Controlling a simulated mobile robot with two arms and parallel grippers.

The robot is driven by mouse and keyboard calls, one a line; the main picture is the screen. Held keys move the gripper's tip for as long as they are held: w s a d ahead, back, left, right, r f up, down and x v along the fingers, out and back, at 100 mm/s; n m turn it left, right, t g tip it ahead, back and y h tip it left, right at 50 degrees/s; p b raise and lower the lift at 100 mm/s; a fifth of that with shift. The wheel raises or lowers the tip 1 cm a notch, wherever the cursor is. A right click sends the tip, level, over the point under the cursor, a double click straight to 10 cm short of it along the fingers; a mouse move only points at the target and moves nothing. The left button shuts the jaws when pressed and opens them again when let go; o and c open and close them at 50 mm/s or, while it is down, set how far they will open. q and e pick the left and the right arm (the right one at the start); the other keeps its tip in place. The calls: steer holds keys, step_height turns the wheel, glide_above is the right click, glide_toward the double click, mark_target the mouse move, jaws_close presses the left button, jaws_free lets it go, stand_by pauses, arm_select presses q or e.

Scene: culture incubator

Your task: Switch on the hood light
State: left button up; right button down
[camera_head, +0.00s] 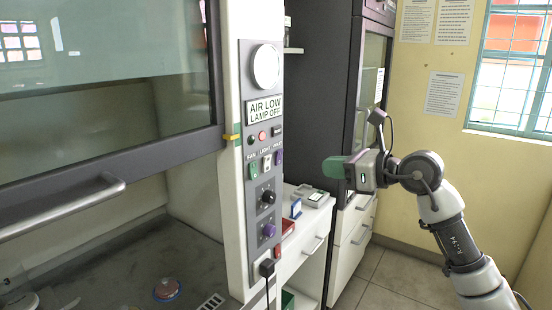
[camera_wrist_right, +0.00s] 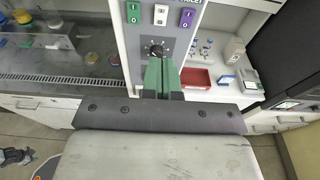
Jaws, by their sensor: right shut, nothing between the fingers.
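The hood's control panel (camera_head: 262,125) stands on the post at the right of the sash. Its display (camera_head: 264,108) reads "AIR LOW LAMP OFF". Below are three rocker switches: green (camera_head: 254,169), white (camera_head: 266,163) under the LIGHT label, and purple (camera_head: 278,157). The white switch also shows in the right wrist view (camera_wrist_right: 160,15), between the green and purple ones. My right gripper (camera_head: 328,168) is shut and empty, with green fingers, to the right of the panel and apart from it. In the wrist view its fingertips (camera_wrist_right: 160,62) appear below the white switch, near the black knob.
A black knob (camera_head: 268,197) and a purple knob (camera_head: 269,231) sit lower on the panel. The hood sash (camera_head: 110,150) with its handle (camera_head: 60,208) is at left. A white drawer counter (camera_head: 310,240) and a dark cabinet (camera_head: 325,100) stand behind the panel.

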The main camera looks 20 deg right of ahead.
mark_target(269, 159)
steer(key=p+x, duration=0.1)
steer(key=x, duration=0.3)
steer(key=p+x, duration=0.2)
steer(key=x, duration=0.2)
steer(key=r+p+x, duration=0.1)
steer(key=p+x, duration=0.1)
steer(key=x, duration=0.2)
steer(key=shift+w+a, duration=0.15)
steer(key=shift+w, duration=0.25)
steer(key=shift+w+a+f+p, duration=0.15)
steer(key=shift+w+a+p, duration=0.25)
steer(key=shift+w, duration=0.1)
